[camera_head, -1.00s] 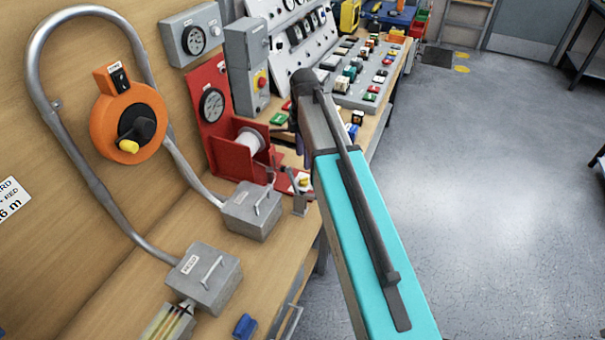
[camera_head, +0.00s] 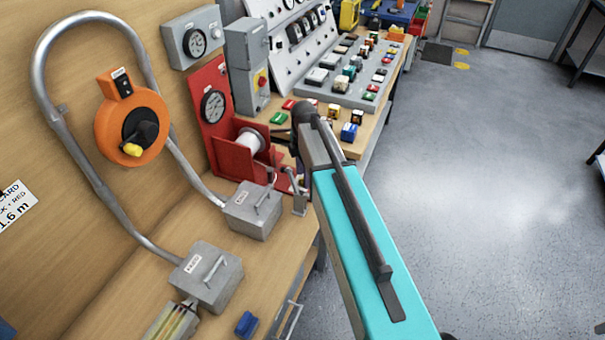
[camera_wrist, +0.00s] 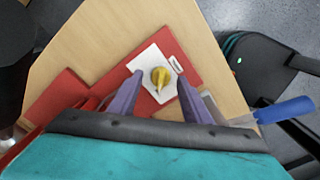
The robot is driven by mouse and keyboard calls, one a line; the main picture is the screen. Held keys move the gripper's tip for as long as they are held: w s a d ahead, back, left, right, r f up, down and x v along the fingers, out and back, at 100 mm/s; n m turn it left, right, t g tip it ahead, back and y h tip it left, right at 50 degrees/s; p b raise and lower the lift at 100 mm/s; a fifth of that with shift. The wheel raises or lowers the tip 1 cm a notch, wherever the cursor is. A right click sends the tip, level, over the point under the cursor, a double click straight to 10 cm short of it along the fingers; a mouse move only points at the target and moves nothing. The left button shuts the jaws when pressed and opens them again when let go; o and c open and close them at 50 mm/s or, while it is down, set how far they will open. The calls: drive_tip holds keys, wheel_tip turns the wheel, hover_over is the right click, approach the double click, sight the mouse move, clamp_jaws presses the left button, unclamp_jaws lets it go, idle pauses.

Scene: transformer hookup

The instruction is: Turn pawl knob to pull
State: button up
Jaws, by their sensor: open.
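The pawl knob (camera_wrist: 160,77) is a small yellow knob on a white plate (camera_wrist: 144,62), which sits on a red base (camera_wrist: 176,52). My gripper (camera_wrist: 159,82) is open, with one purple finger on each side of the knob in the wrist view. Whether the fingers touch the knob or how far above it they are, I cannot tell. In the head view the red winch frame (camera_head: 233,158) with a white drum (camera_head: 250,141) stands on the bench beside my arm. The knob and my fingertips are not clearly visible there.
A blue-handled tool (camera_wrist: 285,110) lies right of the red base. Two grey boxes with handles, the nearer one (camera_head: 206,277) and the farther one (camera_head: 252,212), stand on the bench. An orange round unit (camera_head: 131,128) hangs on the wall. Open floor lies to the right.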

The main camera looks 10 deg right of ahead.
drive_tip(key=shift+f, duration=0.15)
drive_tip(key=c, duration=1)
drive_tip(key=shift+a, duration=0.15)
drive_tip(key=shift+c, duration=0.2)
